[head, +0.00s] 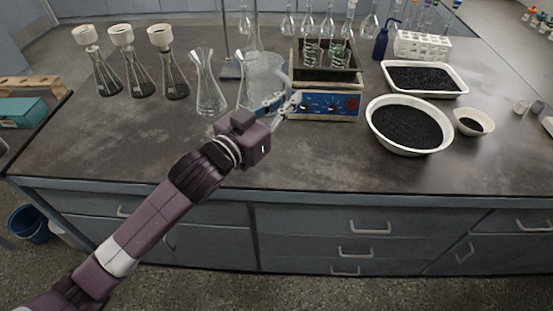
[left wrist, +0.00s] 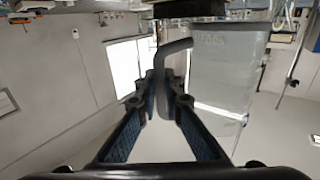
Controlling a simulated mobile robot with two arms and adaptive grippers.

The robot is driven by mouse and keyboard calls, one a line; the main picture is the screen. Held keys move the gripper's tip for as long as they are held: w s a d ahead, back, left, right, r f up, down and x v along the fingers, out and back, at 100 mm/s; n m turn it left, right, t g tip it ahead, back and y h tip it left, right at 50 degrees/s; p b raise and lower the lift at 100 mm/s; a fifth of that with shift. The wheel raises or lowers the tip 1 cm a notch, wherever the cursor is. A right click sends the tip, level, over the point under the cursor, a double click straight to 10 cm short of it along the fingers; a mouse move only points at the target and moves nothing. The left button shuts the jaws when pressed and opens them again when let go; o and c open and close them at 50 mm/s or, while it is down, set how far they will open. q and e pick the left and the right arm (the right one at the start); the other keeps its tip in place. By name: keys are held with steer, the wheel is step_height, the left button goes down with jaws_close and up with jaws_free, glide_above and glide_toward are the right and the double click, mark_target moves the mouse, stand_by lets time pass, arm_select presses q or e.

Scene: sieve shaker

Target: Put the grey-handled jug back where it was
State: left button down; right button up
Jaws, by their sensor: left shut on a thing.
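The jug (head: 264,72) is clear and translucent with a grey handle, and it is at the left side of the blue and cream water-bath-like box (head: 325,106). In the left wrist view the jug (left wrist: 222,70) looks upside down, with its grey handle (left wrist: 162,75) between my fingers. My left gripper (head: 284,103) is shut on the handle, at the front right of the jug; it also shows in the left wrist view (left wrist: 166,97). I cannot tell whether the jug's base touches the bench. My right gripper is not in view.
Conical flasks (head: 175,83) with white funnels stand at the left, and a clear vase-shaped flask (head: 208,92) is left of the jug. A round white basin (head: 372,124) and a white tray (head: 460,92) hold black grains at the right. The front bench strip is clear.

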arm_select(q)
steer(key=shift+f+b, duration=0.6)
steer(key=shift+f, duration=8.4)
steer(key=shift+s, duration=0.1)
steer(key=shift+f, duration=0.15)
steer(key=c, duration=2.2)
jaws_free()
steer(key=shift+o, duration=0.6)
steer(key=v, duration=1.2)
steer(key=shift+b, duration=0.45)
